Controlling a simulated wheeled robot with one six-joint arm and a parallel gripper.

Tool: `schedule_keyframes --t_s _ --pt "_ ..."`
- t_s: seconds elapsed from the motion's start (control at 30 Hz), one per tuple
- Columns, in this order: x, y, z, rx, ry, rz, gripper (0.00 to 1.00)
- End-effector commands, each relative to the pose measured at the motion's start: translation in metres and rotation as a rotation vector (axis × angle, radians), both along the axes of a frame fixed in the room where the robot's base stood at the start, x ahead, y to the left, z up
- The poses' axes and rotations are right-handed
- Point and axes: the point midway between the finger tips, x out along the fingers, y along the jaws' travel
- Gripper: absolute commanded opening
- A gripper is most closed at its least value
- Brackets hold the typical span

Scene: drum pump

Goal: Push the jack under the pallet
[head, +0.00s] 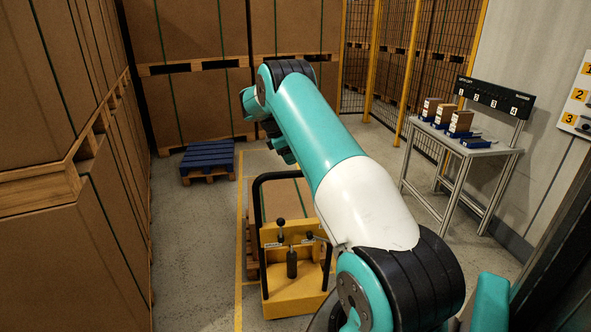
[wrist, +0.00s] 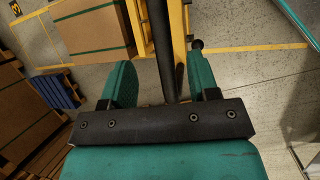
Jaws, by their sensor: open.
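The yellow jack (head: 292,285) stands on the floor in the lower middle of the head view, with a black hoop handle (head: 257,215) and levers on top. Behind it, a brown carton sits on a wooden pallet (head: 252,240), mostly hidden by the jack and my arm. How far the jack reaches under the pallet is hidden. In the wrist view my gripper (wrist: 165,85) is open, and a black bar of the handle (wrist: 163,45) shows between its teal fingers. I cannot tell whether either finger touches it. The jack's yellow frame (wrist: 178,45) lies beyond.
A low blue pallet (head: 208,158) lies at the left rear. Tall carton stacks (head: 90,240) wall the left and back. Yellow floor lines (head: 239,235) mark the bay. Floor left of the jack is clear.

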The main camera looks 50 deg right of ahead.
Motion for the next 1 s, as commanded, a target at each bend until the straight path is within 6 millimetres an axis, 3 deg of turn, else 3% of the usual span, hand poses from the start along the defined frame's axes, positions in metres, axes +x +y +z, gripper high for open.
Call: schedule_keyframes --t_s 0.2,0.4,1.0 --pt "0.008 0.021 0.047 -0.001 -0.002 0.002 0.55" --pt "0.011 0.031 0.071 0.0 0.0 0.0 0.55" --pt "0.012 0.033 0.076 0.001 0.001 0.0 0.55"
